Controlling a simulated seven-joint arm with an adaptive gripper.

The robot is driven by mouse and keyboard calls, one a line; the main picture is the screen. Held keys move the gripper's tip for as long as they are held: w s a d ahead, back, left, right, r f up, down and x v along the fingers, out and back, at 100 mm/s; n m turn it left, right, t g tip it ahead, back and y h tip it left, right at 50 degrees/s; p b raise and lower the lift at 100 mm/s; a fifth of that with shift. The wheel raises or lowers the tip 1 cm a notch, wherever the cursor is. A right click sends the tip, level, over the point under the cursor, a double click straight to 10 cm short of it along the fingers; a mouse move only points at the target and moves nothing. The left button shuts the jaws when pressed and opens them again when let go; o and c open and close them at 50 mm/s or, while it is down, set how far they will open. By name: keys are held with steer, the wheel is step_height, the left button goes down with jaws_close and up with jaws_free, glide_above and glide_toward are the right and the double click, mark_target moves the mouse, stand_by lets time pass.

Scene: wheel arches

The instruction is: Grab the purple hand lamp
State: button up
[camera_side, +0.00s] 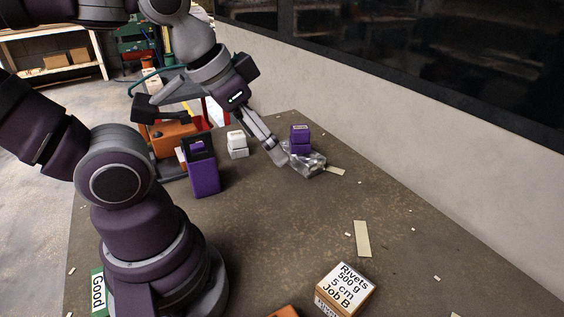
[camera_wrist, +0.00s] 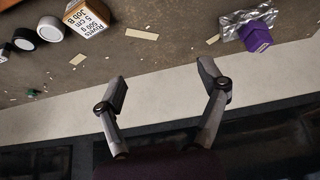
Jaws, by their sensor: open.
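Two purple things show, and I cannot tell for certain which is the hand lamp. A small purple block-shaped thing (camera_side: 300,140) sits on a crumpled silver piece (camera_side: 311,165) in the side view. It also shows at upper right in the wrist view (camera_wrist: 257,38). A taller purple box-like thing (camera_side: 204,179) with a dark top stands further left in the side view. My gripper (camera_side: 279,156) points down beside the silver piece, left of the small purple thing. In the wrist view my gripper (camera_wrist: 163,78) is open with nothing between its fingers.
A white box (camera_side: 237,144) and an orange thing (camera_side: 172,134) stand behind and left. A rivets box (camera_side: 345,287) lies at the front, also in the wrist view (camera_wrist: 90,16). Flat pale strips (camera_side: 362,239) lie on the table. A wall (camera_side: 400,140) runs along the right.

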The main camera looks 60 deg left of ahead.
steer(key=o, duration=0.3)
steer(key=shift+o, duration=0.2)
steer(key=n+g, duration=0.5)
steer(key=n, duration=1.1)
glide_toward(201, 164)
steer(key=shift+w+a+f, duration=0.25)
steer(key=shift+w+a, duration=0.3)
steer(key=shift+a, duration=0.05)
steer(key=shift+w+a+f, duration=0.3)
steer(key=shift+w+a, duration=0.25)
steer(key=shift+a, duration=0.05)
steer(key=shift+s+a+f+n+g, duration=0.15)
steer(key=shift+s+a+f+n, duration=0.15)
steer(key=shift+f, duration=0.2)
steer(key=shift+s+a+f+n+g, duration=0.15)
steer(key=shift+s+a+f+n, duration=0.15)
steer(key=shift+f, duration=0.2)
steer(key=f, duration=0.9)
steer(key=shift+d, duration=0.35)
